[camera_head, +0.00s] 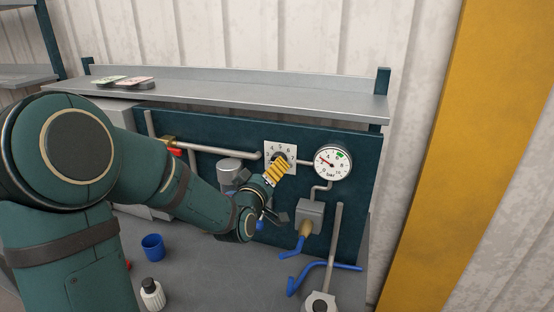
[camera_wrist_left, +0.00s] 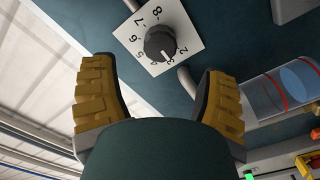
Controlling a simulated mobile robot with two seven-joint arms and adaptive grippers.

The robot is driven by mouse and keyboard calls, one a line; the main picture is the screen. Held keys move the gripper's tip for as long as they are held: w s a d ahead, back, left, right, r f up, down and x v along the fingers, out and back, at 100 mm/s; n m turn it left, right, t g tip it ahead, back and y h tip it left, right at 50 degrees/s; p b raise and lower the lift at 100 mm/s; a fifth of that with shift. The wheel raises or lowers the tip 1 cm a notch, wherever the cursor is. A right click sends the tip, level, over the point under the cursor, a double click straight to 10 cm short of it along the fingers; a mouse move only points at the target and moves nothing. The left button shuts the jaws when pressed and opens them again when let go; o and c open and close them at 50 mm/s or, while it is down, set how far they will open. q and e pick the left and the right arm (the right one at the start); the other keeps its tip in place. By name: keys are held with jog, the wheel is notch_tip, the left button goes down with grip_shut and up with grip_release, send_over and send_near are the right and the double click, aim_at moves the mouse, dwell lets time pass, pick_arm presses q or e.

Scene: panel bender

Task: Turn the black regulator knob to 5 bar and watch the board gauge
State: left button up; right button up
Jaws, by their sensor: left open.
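The black regulator knob (camera_wrist_left: 160,43) sits on a white numbered plate (camera_wrist_left: 190,38) in the left wrist view. Its white pointer mark is near the 3. In the head view the plate (camera_head: 291,149) shows on the dark panel, and my gripper largely hides the knob. My left gripper (camera_head: 279,167) is open, its yellow-padded fingers in front of the plate. In the left wrist view the fingers (camera_wrist_left: 156,72) stand wide apart, with the knob beyond the gap between them and nothing held. The round white board gauge (camera_head: 333,162) is right of the plate; its red needle points up-left, its value too small to read.
Pipes, a filter bowl (camera_head: 230,170) and a grey valve block (camera_head: 310,214) with a blue hose surround the knob. A shelf (camera_head: 230,93) runs above. A blue cup (camera_head: 153,246) and a white bottle (camera_head: 152,293) stand on the bench below my left arm.

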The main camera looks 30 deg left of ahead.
pick_arm(q)
jog(key=p+x, duration=0.1)
jog(key=x, duration=0.5)
jog(key=shift+w+a, duration=0.15)
jog(key=shift+w, duration=0.1)
jog(key=c, duration=1.2)
